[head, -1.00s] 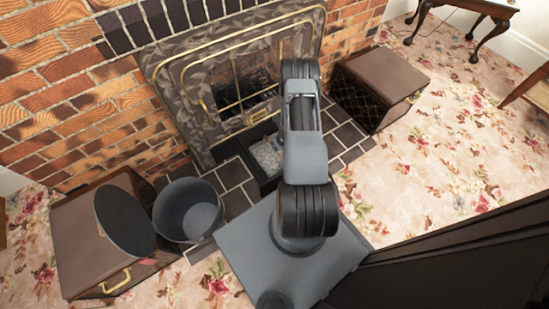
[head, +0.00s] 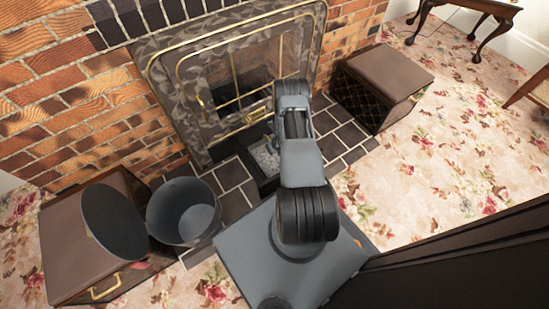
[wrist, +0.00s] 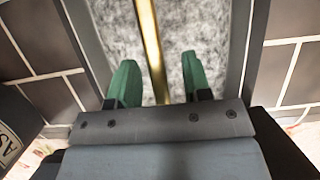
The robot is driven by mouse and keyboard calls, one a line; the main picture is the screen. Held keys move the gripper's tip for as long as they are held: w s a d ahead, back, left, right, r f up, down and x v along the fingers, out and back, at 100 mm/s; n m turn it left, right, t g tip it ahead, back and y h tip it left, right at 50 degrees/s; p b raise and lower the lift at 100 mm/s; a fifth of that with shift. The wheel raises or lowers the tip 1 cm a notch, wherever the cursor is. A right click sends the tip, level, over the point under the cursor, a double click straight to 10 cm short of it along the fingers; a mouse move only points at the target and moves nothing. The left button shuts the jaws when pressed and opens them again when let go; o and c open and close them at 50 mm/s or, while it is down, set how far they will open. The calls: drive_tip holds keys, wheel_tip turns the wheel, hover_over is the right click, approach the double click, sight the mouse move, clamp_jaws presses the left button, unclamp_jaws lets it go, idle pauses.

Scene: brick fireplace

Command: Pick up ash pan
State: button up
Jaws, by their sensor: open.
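The ash pan (head: 251,171) is a dark open tray with grey ash on the hearth before the fireplace. My arm hides its right part in the head view. In the wrist view the ash pan (wrist: 82,38) lies below my gripper, with its side walls left and right. A thin brass handle (wrist: 151,40) runs over the ash. My gripper (wrist: 157,62) is open, with green fingertips on either side of the handle in the picture. I cannot tell how far above the handle they are. In the head view my gripper is hidden behind my arm.
Another brown box (head: 384,78) stands right of the hearth. The fireplace (head: 165,80) is behind the pan. Floral carpet (head: 455,150) is open at right.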

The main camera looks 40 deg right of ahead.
clamp_jaws()
idle(0.4)
